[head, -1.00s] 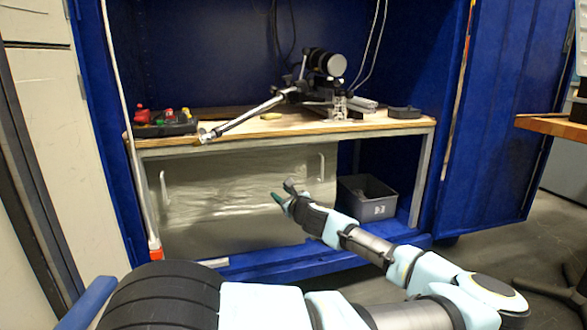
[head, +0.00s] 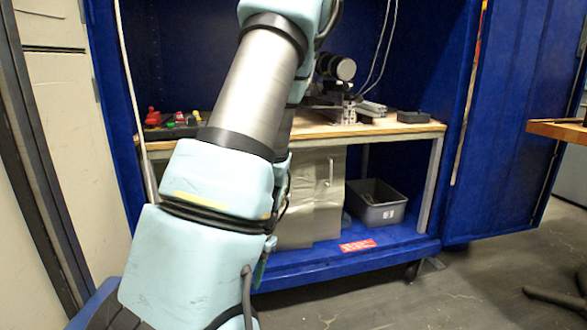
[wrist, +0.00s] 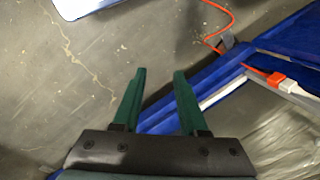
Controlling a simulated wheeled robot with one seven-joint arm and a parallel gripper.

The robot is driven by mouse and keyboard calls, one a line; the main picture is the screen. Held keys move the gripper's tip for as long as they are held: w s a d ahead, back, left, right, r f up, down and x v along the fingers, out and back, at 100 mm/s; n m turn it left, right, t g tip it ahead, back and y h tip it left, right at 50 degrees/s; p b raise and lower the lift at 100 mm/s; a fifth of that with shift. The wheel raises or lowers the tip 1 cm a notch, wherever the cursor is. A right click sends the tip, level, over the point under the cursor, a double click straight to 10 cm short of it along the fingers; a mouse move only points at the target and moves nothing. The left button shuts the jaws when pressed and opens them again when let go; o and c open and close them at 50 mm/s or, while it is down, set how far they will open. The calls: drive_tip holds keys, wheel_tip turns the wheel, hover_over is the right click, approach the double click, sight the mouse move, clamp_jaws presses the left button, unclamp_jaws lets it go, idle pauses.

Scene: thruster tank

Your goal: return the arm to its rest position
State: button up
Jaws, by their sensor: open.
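My gripper (wrist: 158,78) shows in the wrist view with its two green fingers apart and nothing between them. It is over the grey concrete floor (wrist: 90,70), near the blue edge of the cabinet base (wrist: 215,75). In the head view my arm rises large and close, up through the middle of the picture and out of the top. The arm hides part of the workbench, and I cannot make out the gripper's fingers clearly there.
A wooden workbench (head: 400,129) stands inside the blue cabinet, with a black camera-like device (head: 336,66) and red-handled tools (head: 153,117) on it. A grey bin (head: 376,203) sits below on the blue base. Open floor (head: 400,295) lies at front right. An orange cable (wrist: 222,22) lies on the floor.

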drive_tip(key=s+d+r+n+t+h, duration=0.1)
drive_tip(key=s+d+r+n, duration=0.1)
drive_tip(key=r, duration=0.4)
drive_tip(key=s+d+r+n+h, duration=0.2)
drive_tip(key=s+r, duration=0.1)
drive_tip(key=r, duration=0.4)
wheel_tip(320, 180, up, 35)
drive_tip(key=p, duration=3.4)
drive_tip(key=shift+a+f+p, duration=0.15)
drive_tip(key=shift+a+p, duration=0.05)
drive_tip(key=shift+p, duration=0.15)
